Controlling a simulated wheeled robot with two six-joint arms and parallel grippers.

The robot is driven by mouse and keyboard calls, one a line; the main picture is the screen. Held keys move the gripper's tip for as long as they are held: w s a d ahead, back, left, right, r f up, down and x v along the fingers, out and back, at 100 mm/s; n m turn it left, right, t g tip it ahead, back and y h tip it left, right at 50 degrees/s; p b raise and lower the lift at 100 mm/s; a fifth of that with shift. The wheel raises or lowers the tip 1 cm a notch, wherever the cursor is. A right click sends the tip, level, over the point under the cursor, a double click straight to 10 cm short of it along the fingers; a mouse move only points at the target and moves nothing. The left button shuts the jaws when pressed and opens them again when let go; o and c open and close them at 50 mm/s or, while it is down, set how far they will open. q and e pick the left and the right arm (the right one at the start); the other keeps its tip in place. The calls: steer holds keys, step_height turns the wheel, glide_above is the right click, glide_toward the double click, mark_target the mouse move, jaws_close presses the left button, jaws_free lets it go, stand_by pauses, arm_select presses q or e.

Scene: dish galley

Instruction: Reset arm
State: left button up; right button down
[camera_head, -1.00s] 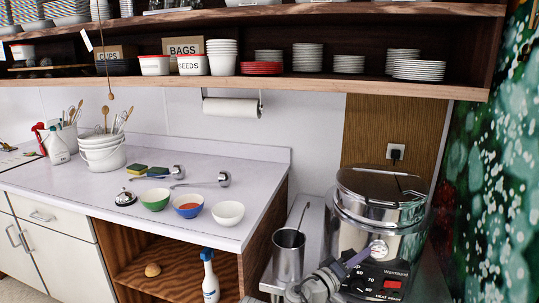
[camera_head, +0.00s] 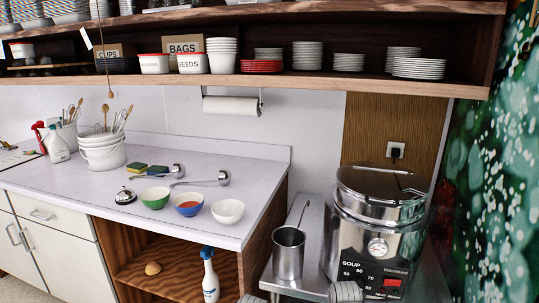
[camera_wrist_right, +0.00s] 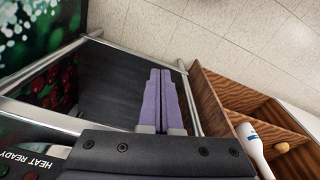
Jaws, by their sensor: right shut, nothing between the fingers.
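My right gripper (camera_wrist_right: 160,98) shows in the right wrist view with its two purple fingers together and nothing between them. It points down past the steel stand towards the tiled floor. In the head view only small grey parts of my right arm show at the bottom edge, in front of the soup warmer (camera_head: 378,225); the fingers are out of that picture. My left gripper is not in either view.
A steel pot (camera_head: 289,254) with a ladle stands left of the warmer. Green, blue (camera_head: 189,205) and white bowls sit near the counter's (camera_head: 250,166) front edge.

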steer(key=s+a+n+g+h, duration=0.1)
steer(key=s+a+n, duration=0.4)
steer(key=a, duration=0.6)
step_height(320, 180, up, 15)
steer(key=s+m+p, duration=0.1)
steer(key=p, duration=1.4)
steer(key=shift+a, duration=0.1)
